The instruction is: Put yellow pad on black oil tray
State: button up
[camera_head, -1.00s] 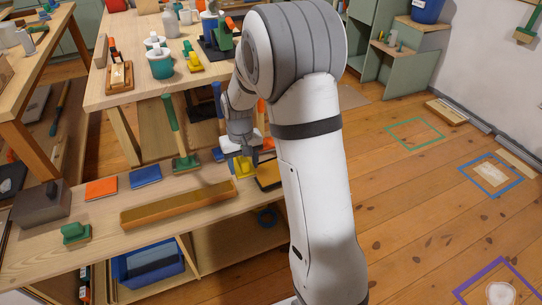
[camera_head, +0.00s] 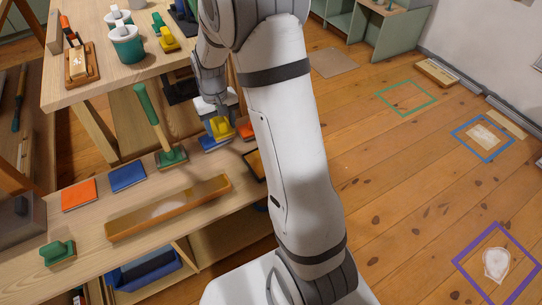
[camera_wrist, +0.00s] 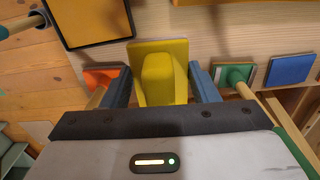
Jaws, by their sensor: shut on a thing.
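The yellow pad (camera_wrist: 160,70) has a raised yellow grip on a flat base. My gripper (camera_wrist: 161,82) is shut on that grip, with a blue-grey finger on each side. In the head view the yellow pad (camera_head: 220,127) shows low at the end of my arm, over the lower bench; I cannot tell whether it touches the wood. The black oil tray (camera_head: 253,164) lies at the bench's right end, black-rimmed with an amber inside, partly hidden by my arm. In the wrist view this tray (camera_wrist: 98,22) is at the upper left, beside the pad and apart from it.
A green pad with a long handle (camera_head: 172,157), blue (camera_head: 127,177) and orange (camera_head: 79,194) flat pads and a long wooden tray (camera_head: 125,227) lie on the lower bench. An orange pad (camera_wrist: 101,77) is close to my left finger. The upper table (camera_head: 100,93) holds pots and another yellow item (camera_head: 165,38).

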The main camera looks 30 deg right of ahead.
jog(key=s+d+f+b, duration=0.2)
jog(key=s+d+f, duration=0.1)
jog(key=d, duration=0.4)
jog(key=s+d+f+b, duration=0.1)
jog(key=s+d+f, duration=0.15)
jog(key=d, duration=0.45)
jog(key=f+b, duration=0.1)
jog(key=f, duration=0.2)
jog(key=f+b, duration=0.1)
jog(key=f, duration=0.1)
jog(key=shift+w+f, duration=0.2)
jog(key=shift+f, duration=0.2)
notch_tip(320, 180, down, 4)
jog(key=shift+f+b, duration=0.1)
jog(key=shift+b, duration=0.75)
jog(key=o, duration=0.4)
jog(key=shift+f, duration=0.1)
jog(key=o, duration=0.5)
